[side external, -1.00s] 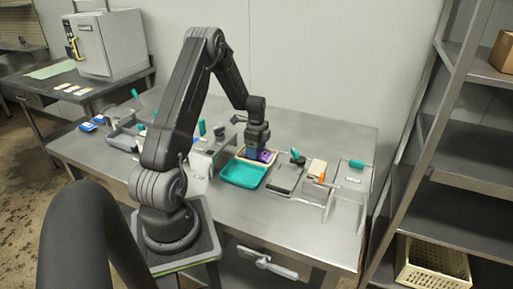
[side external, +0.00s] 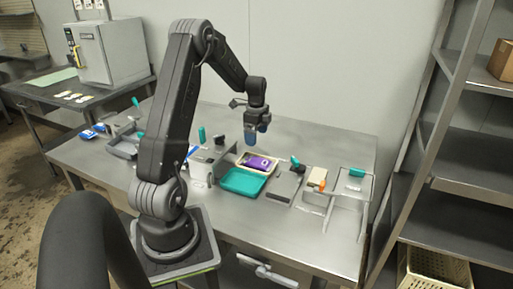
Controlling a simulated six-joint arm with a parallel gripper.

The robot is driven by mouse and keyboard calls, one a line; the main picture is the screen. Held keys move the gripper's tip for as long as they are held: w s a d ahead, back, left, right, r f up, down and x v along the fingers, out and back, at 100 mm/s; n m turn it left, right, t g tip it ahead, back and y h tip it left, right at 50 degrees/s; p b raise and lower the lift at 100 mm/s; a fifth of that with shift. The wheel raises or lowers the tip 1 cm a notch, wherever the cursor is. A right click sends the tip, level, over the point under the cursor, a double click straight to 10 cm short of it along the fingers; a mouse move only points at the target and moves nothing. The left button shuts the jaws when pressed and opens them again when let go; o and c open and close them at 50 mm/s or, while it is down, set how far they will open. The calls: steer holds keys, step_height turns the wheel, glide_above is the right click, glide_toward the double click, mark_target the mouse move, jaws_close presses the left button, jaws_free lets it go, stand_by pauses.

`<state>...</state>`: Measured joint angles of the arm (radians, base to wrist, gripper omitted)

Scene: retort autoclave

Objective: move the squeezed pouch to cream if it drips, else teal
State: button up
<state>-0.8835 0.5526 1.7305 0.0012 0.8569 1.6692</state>
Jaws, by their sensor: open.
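A purple pouch (side external: 259,163) lies in the cream tray (side external: 243,158), whose pale rim shows around it. The teal tray (side external: 243,182) sits directly in front of the cream tray and is empty. My gripper (side external: 257,138) is open and empty, pointing down a little above the cream tray and the pouch. Whether the pouch drips is too small to tell.
The table's back right is clear.

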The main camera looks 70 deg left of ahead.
steer(key=d+r+n+t+y, duration=0.1)
steer(key=d+r+n, duration=0.1)
steer(key=d+r, duration=0.7)
steer(key=d+r+n+t, duration=0.15)
steer(key=d+r, duration=0.45)
steer(key=d, duration=0.6)
steer(key=s+d+r+n+t+h, duration=0.1)
steer(key=s+d+n, duration=0.4)
steer(key=s+d, duration=0.7)
steer(key=shift+d+r+t, duration=0.7)
steer(key=shift+d+t, duration=0.35)
steer(key=shift+d, duration=0.85)
steer(key=shift+s+n, duration=0.1)
steer(key=shift+n, duration=0.15)
